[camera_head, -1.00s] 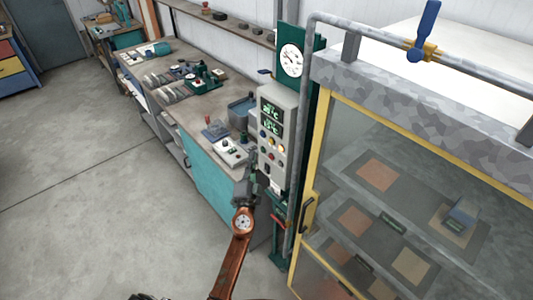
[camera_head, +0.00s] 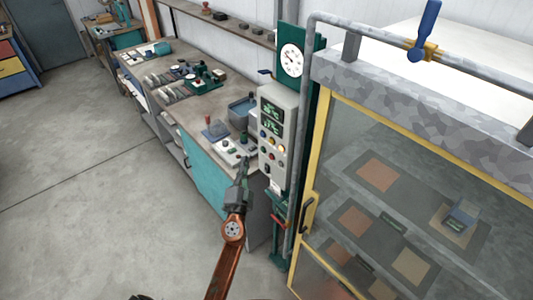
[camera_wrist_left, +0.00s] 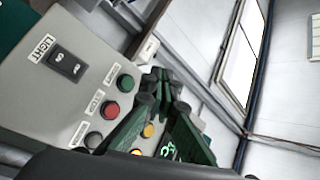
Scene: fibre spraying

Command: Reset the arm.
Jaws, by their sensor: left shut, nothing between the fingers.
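My left arm (camera_head: 224,262), orange-brown, reaches up from the bottom of the head view. Its left gripper (camera_head: 244,165) is shut and empty, just left of the control box (camera_head: 275,133) and in front of the bench end. In the left wrist view the dark green fingers of the left gripper (camera_wrist_left: 160,80) come together over the box face. The box (camera_wrist_left: 40,110) there shows a labelled light switch (camera_wrist_left: 68,65), a red button (camera_wrist_left: 110,110), a green button (camera_wrist_left: 125,83) and yellow ones, partly hidden by the fingers. My right gripper is not in view.
A round gauge (camera_head: 292,60) is above the control box. A workbench (camera_head: 205,170) with tools runs back left. The floor (camera_head: 90,200) at left is clear.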

